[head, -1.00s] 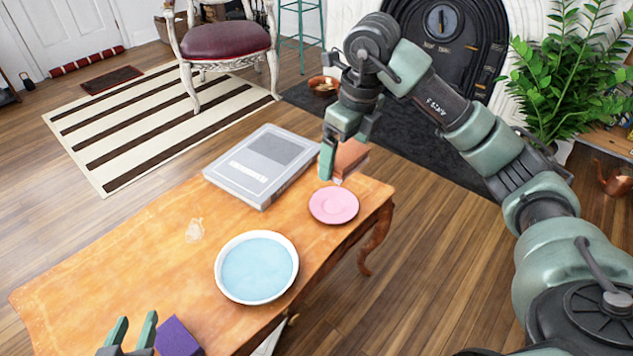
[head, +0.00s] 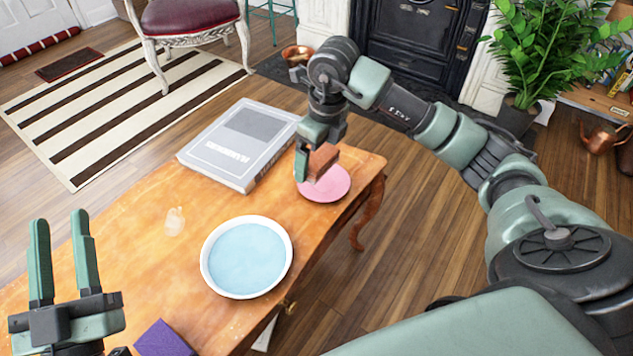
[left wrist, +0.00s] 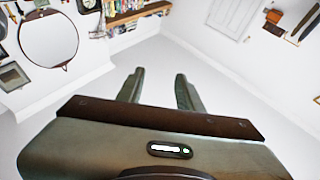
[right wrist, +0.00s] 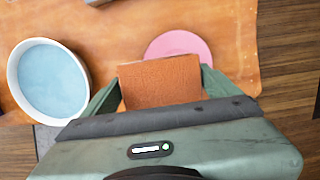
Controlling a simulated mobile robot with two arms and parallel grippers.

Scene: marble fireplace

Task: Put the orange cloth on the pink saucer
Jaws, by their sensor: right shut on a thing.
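The orange cloth (head: 322,159) is a folded, brownish-orange block held between the fingers of my right gripper (head: 317,165). It also fills the space between the fingers in the right wrist view (right wrist: 160,82). The pink saucer (head: 326,187) lies on the wooden table near its right end. The cloth overlaps the saucer's far left part in the head view; the right wrist view shows the saucer (right wrist: 180,43) partly behind the cloth. The cloth appears above the saucer, but the gap is unclear. My left gripper (head: 60,255) is open and empty, at the left front.
A white dish with a blue inside (head: 205,262) stands on the wooden table (head: 110,240). A grey book (head: 235,145) lies left of the saucer. A small translucent object (head: 175,222) and a purple block (head: 163,340) are also on the table.

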